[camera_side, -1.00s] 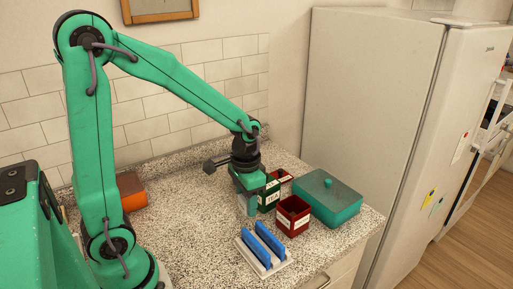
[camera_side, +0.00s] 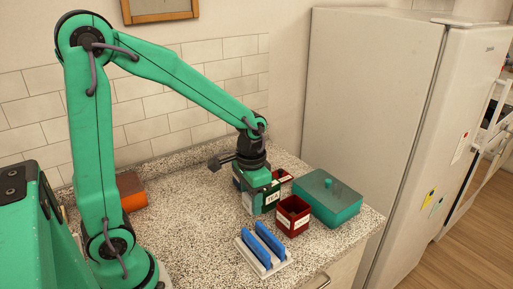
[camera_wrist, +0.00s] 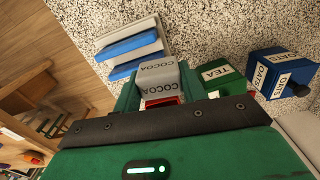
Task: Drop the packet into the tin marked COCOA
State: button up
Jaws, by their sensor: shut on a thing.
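My gripper (camera_wrist: 159,85) is shut on a grey packet (camera_wrist: 158,78); its green fingers lie to either side. COCOA lettering shows on the grey surfaces between the fingers, and a sliver of red shows beneath. In the side view my gripper (camera_side: 258,197) is low over the counter, beside and partly in front of a green tin (camera_side: 271,198) marked TEA. That tin also shows in the wrist view (camera_wrist: 220,84). A dark red tin (camera_side: 293,216) with pale labels stands to the gripper's right; its lettering is too small to read.
A blue block-shaped container (camera_wrist: 283,58) marked OATS is at the right of the wrist view. A white rack with blue bars (camera_side: 264,250) stands at the counter's front. A teal lidded box (camera_side: 328,200) is right of the tins. Another red container (camera_side: 283,176) is partly hidden behind.

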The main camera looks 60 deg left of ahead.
jog(key=w+d+r, duration=0.2)
jog(key=w+r, duration=0.1)
jog(key=w, duration=0.3)
jog(key=w+d+r, duration=0.2)
jog(key=w+r, duration=0.2)
jog(key=w, duration=0.2)
jog(key=shift+d, duration=0.4)
jog(key=shift+f, duration=0.15)
jog(key=shift+f, duration=2.9)
jog(key=o, duration=1.1)
jog(key=shift+c, duration=0.2)
notch_tip(320, 180, up, 8)
